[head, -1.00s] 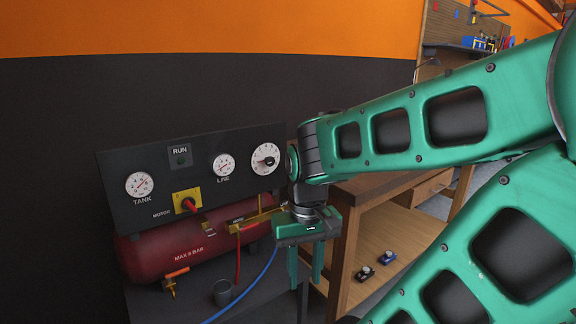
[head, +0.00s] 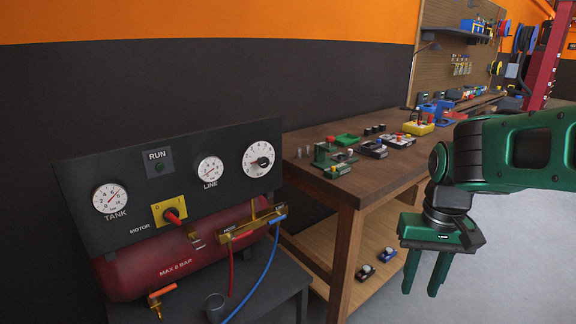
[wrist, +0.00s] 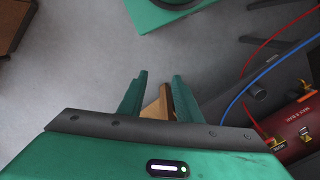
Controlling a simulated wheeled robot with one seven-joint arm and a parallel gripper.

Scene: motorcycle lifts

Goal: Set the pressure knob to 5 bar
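The pressure knob (head: 263,162) is a small black knob on a round white dial at the right end of the dark panel (head: 134,166). It is upright and uncovered in the head view. Its numbers are too small to read surely, so I cannot tell its setting. The LINE gauge (head: 210,169) is left of it, with a red needle. The TANK gauge (head: 110,198) is at the far left. My gripper (head: 423,291) points down, well right of the knob, past the bench corner. Its fingers are apart and empty; they also show in the wrist view (wrist: 156,84).
A wooden bench (head: 345,185) with small parts stands right of the panel. The red compressor tank (head: 150,268) with red and blue hoses is below the panel. A yellow motor switch (head: 168,212) has a red handle. Grey floor is clear at right.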

